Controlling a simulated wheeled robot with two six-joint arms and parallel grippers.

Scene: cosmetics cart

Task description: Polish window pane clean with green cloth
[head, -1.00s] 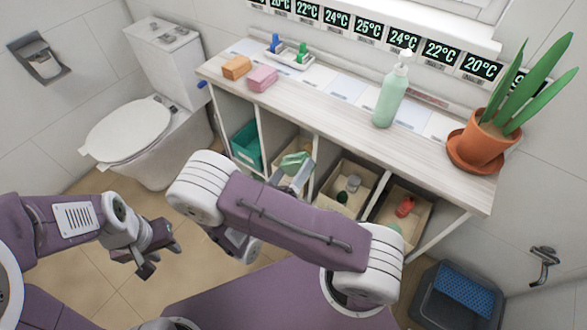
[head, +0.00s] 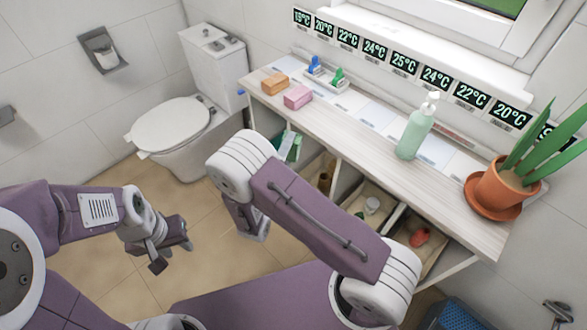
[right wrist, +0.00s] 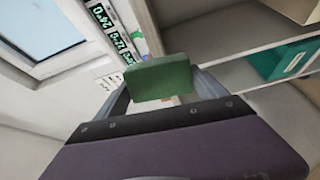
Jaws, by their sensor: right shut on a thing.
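The green cloth (right wrist: 160,82) shows in the right wrist view as a flat green block between the fingers of my right gripper (right wrist: 163,88), which is shut on it. In the head view my right gripper and the cloth are hidden behind my right arm. The window pane (right wrist: 45,22) is pale blue at the upper left of the right wrist view. Only a green corner of the pane (head: 497,5) shows at the top of the head view. My left gripper (head: 170,252) is open and empty above the floor, away from the shelf.
The shelf top (head: 370,145) bears a soap bottle (head: 415,132), a potted plant (head: 500,190), two soap bars (head: 298,97) and a small tray (head: 325,78). A teal box (right wrist: 290,60) sits in a compartment. The window sill (head: 440,50) and temperature displays (head: 405,62) lie behind.

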